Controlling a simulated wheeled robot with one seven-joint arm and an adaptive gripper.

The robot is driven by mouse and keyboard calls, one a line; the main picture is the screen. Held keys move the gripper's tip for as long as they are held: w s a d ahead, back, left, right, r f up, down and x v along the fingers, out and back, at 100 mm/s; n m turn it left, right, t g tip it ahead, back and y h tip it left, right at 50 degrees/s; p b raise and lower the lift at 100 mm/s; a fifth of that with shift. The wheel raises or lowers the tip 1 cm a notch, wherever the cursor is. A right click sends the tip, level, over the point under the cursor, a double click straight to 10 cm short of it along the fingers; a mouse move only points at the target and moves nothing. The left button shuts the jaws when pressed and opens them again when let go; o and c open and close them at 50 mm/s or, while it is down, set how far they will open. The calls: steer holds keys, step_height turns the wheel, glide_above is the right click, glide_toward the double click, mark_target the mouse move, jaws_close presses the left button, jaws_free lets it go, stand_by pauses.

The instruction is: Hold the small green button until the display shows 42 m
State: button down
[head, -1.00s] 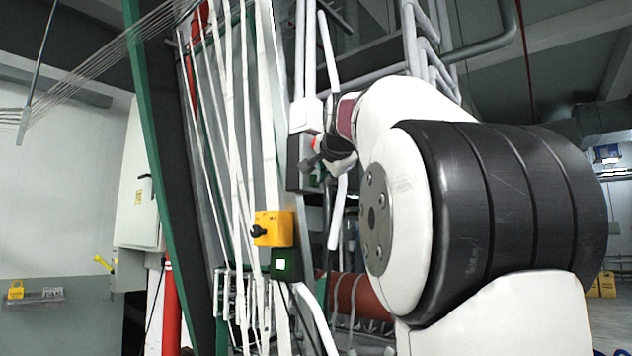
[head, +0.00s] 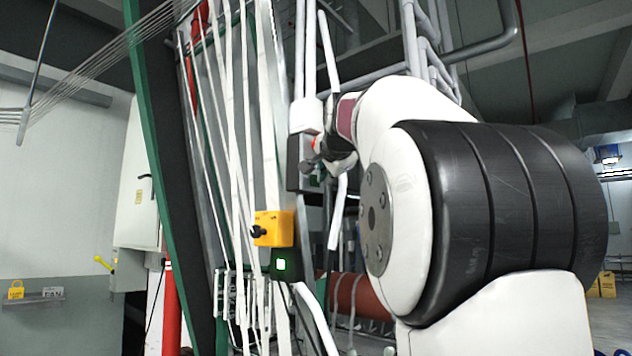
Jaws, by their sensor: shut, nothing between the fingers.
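My gripper (head: 312,166) is in front of a dark control box (head: 293,163) mounted on the machine's upright. Its fingers are shut with nothing between them and point left toward the box. A small green spot (head: 315,181) shows just below the fingers; I cannot tell if it is the small green button. Whether the fingertips touch anything is hidden by their small size. The box's face is turned away and partly covered by my gripper, so no display reading can be seen.
A yellow switch box (head: 274,229) with a black knob sits above the lower dark box. White webbing strands (head: 240,150) run down the frame to the left. A white hose (head: 338,212) hangs below my gripper. A red roller (head: 358,296) lies low behind.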

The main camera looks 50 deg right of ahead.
steer(key=shift+s, duration=0.1)
stand_by(0.5)
steer(key=shift+s, duration=0.8)
steer(key=shift+s+d+p, duration=0.15)
steer(key=shift+s+p, duration=0.3)
steer(key=shift+s, duration=0.85)
steer(key=shift+s+d+p, duration=0.1)
steer(key=shift+s+p, duration=0.35)
steer(key=shift+s, duration=0.8)
